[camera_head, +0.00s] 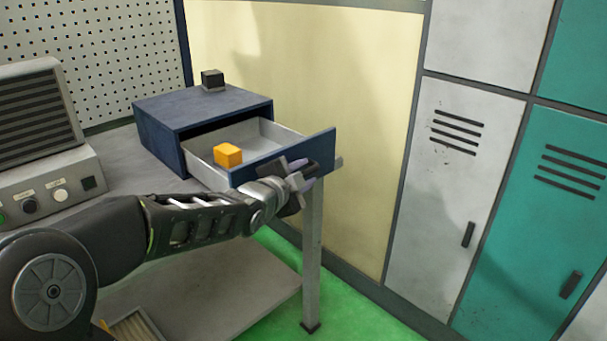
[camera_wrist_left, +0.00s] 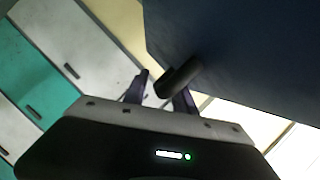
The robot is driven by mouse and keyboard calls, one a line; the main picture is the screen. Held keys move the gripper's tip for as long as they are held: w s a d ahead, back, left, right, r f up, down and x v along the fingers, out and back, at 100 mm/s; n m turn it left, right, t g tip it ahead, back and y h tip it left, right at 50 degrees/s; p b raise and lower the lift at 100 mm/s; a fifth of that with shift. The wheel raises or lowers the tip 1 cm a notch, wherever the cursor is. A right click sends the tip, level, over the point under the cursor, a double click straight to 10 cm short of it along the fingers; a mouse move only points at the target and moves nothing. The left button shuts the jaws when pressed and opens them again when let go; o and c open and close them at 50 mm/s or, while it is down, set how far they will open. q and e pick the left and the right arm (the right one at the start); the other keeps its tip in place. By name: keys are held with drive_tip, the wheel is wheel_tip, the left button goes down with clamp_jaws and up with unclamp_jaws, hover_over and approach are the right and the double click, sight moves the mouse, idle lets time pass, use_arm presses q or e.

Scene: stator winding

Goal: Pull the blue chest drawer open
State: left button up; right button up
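The blue chest (camera_head: 160,125) stands on the grey bench, and its drawer (camera_head: 290,159) is pulled well out, showing a light grey inside. An orange cube (camera_head: 228,155) sits in the drawer. My left gripper (camera_head: 300,178) is at the outer side of the drawer front. In the left wrist view, the dark handle (camera_wrist_left: 178,77) sticks out from the blue drawer front (camera_wrist_left: 230,45). The fingers of my left gripper (camera_wrist_left: 160,93) stand apart around the handle's near end, with a gap showing on the left side. My right gripper is not in view.
A black cube (camera_head: 212,79) sits on top of the chest. A grey control box (camera_head: 45,185) stands on the bench at left. White and teal lockers (camera_head: 455,190) line the right. Green floor (camera_head: 365,315) is free beside the bench leg (camera_head: 312,255).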

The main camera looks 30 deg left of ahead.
use_arm(q)
drive_tip(key=shift+o, duration=0.2)
drive_tip(key=v, duration=0.7)
drive_tip(key=shift+s+p, duration=0.3)
drive_tip(key=shift+s, duration=0.1)
